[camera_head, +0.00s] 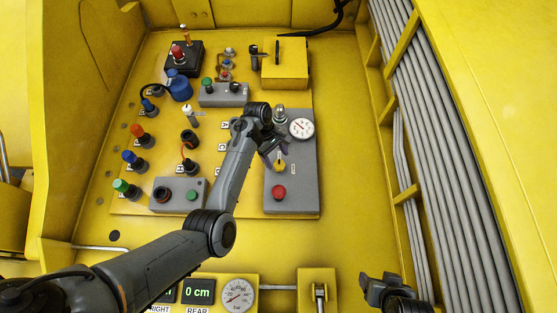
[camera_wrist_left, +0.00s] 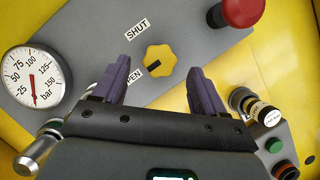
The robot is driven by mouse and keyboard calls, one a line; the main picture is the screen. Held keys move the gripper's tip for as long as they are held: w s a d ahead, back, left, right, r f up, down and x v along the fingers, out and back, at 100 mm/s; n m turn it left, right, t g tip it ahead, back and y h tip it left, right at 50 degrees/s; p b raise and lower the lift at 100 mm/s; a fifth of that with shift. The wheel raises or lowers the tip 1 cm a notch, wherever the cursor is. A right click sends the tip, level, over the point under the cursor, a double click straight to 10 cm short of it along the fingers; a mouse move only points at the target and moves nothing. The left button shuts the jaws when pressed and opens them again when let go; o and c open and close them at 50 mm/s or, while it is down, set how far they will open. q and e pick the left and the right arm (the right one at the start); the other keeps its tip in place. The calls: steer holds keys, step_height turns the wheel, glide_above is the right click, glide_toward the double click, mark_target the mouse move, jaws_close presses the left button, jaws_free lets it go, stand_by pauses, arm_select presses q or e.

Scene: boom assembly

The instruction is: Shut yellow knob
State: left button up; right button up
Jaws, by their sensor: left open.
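The yellow knob (camera_wrist_left: 162,57) sits on a grey panel in the left wrist view, with a black mark pointing down-left toward a partly hidden label ending in "EN" (camera_wrist_left: 134,76). A "SHUT" label (camera_wrist_left: 137,30) lies up-left of it. In the head view the knob (camera_head: 280,167) shows just below my left gripper (camera_head: 271,152). My left gripper (camera_wrist_left: 160,65) is open, its two purple fingers to either side of the knob in the picture. I cannot tell how far above it they are. My right gripper (camera_head: 385,289) is at the bottom right, away from the panel.
A pressure gauge (camera_head: 301,128) and a red button (camera_head: 279,192) share the grey panel with the knob. A grey box with a green button (camera_head: 191,195) and several coloured knobs stand to the left. Grey pipes (camera_head: 440,150) run along the right wall.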

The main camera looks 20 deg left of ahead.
mark_target(279, 164)
arm_select(q)
steer(key=shift+x, duration=1.55)
steer(key=shift+c, duration=0.3)
steer(key=c, duration=1)
